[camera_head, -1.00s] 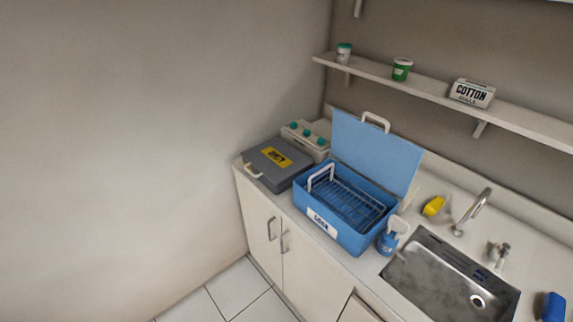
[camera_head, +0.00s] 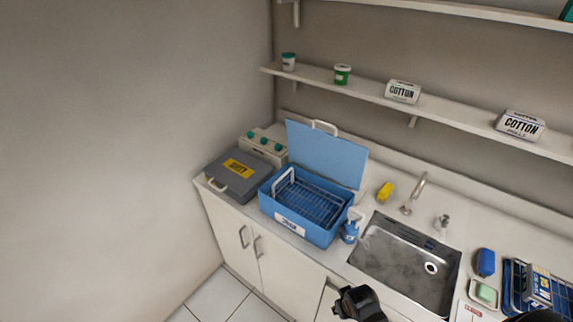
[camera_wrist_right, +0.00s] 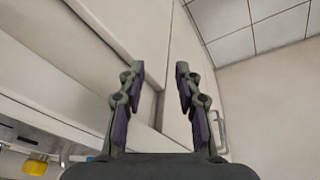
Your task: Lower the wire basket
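The blue wire basket (camera_head: 311,203) sits inside an open blue box (camera_head: 324,236), its top close to the box rim. How deep its bottom sits is hard to see. A white looped handle (camera_head: 284,183) stands up at the box's left end. The box's blue lid (camera_head: 328,154) stands open behind. My right gripper (camera_wrist_right: 157,75) is open and empty before pale cabinet fronts in the right wrist view. A dark part of one of my arms shows at the bottom of the head view, apart from the box; which arm is unclear.
A grey case (camera_head: 231,180) stands left of the box. A small blue bottle (camera_head: 350,230) stands close at its right, then the metal sink (camera_head: 405,267) and tap. A yellow item (camera_head: 385,192) lies behind. Shelves run above the counter.

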